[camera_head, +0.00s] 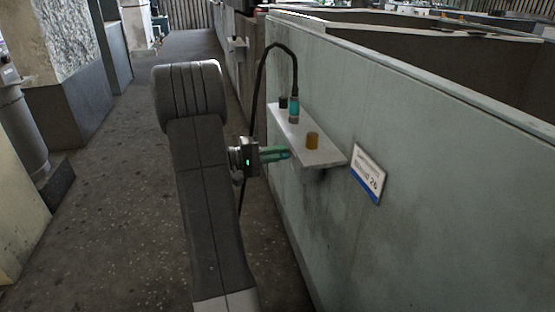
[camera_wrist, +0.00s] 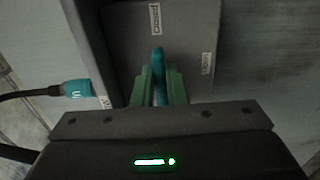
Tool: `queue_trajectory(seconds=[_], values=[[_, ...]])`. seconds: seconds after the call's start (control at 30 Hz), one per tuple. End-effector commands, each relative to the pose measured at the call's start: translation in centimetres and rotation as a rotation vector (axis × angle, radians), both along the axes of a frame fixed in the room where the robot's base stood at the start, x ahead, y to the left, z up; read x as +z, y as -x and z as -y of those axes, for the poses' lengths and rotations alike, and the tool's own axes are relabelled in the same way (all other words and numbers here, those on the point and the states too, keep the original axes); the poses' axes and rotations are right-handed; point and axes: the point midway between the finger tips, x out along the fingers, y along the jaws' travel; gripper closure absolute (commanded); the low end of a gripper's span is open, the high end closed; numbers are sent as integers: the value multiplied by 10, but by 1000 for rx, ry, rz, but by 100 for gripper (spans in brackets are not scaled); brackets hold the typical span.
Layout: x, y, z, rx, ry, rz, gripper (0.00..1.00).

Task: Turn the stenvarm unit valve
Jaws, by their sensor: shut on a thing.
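The grey unit (camera_head: 326,156) is fixed to the side of a long pale green wall. Its dark front face (camera_wrist: 188,30) fills the upper middle of the wrist view and carries two small white labels. A teal valve handle (camera_wrist: 158,58) stands out from this face and shows as a narrow upright bar. My gripper (camera_wrist: 159,78) has its green fingers on either side of the handle, shut on it. In the head view, my gripper (camera_head: 284,153) reaches the unit's front from the left. The handle is mostly hidden there.
A teal plug (camera_head: 293,110) with a black looping cable stands on the unit's top, beside an amber cap (camera_head: 312,140) and a black cap (camera_head: 283,102). A number plate (camera_head: 368,174) hangs to the right. The floor (camera_head: 110,225) at left is clear.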

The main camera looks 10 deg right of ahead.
Motion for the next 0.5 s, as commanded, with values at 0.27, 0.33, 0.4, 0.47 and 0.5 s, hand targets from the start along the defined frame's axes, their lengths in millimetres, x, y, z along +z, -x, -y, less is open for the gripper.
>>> queue_trajectory(seconds=[0.27, 0.33, 0.4, 0.47, 0.5], values=[[-1, 1, 0, -1, -2, 13, 100], [-1, 1, 0, -1, -2, 12, 100], [-1, 1, 0, -1, -2, 12, 100], [-1, 1, 0, -1, -2, 12, 100], [-1, 1, 0, -1, -2, 12, 84]])
